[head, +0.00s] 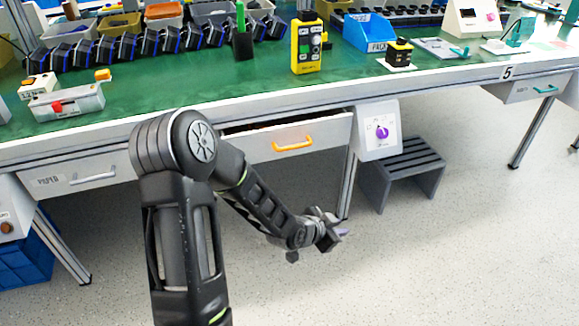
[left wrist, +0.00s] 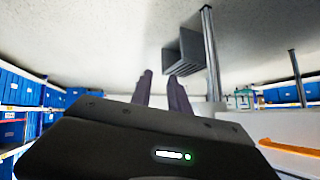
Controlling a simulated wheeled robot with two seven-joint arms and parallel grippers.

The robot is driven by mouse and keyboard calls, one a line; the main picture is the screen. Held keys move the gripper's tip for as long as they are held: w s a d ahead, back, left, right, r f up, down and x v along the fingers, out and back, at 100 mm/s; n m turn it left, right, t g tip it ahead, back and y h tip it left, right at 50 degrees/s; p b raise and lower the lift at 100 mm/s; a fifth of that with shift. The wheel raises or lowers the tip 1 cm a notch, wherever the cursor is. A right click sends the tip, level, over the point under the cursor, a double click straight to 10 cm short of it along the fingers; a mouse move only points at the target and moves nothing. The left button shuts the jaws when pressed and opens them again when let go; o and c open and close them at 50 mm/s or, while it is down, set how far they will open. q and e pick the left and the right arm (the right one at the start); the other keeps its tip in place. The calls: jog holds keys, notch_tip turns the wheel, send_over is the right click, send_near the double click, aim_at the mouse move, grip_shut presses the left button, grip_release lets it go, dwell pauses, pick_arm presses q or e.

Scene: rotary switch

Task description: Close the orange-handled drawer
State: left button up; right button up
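The drawer (head: 246,148) with the orange handle (head: 293,143) sits under the green-topped workbench. It stands pulled out, with a dark gap showing above its front. My left arm crosses in front of the drawer's left part and hides it there. My left gripper (head: 336,232) is below and to the right of the handle, apart from the drawer. In the left wrist view the two fingers (left wrist: 160,88) are apart with nothing between them. The orange handle also shows at the right edge of that view (left wrist: 292,147). My right gripper is not in view.
A white box with a purple rotary knob (head: 381,132) hangs right of the drawer. A dark step stool (head: 402,170) stands on the floor below it. Another drawer with a grey handle (head: 93,178) is at the left. The floor at the right front is clear.

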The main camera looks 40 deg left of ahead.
pick_arm(q)
jog(key=w+a+r+m+t+y+b, duration=0.1)
jog(key=w+a+r+m+t+b, duration=0.15)
jog(key=a, duration=0.35)
jog(key=w+a+r+m+t+y+b, duration=0.1)
jog(key=a+y+b, duration=0.1)
jog(key=a+b, duration=0.3)
jog(key=m+t+y+b, duration=0.2)
jog(key=m+t+b, duration=0.1)
jog(key=m+b, duration=0.25)
send_near(293, 148)
jog(key=d+p+x, duration=0.1)
jog(key=x, duration=0.2)
jog(key=shift+a+r+g, duration=0.2)
jog(key=shift+a+g, duration=0.05)
jog(key=shift+a, duration=0.35)
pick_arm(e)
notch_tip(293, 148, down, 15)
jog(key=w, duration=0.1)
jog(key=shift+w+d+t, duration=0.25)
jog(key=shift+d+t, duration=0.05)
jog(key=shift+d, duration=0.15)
pick_arm(q)
jog(key=shift+w, duration=0.1)
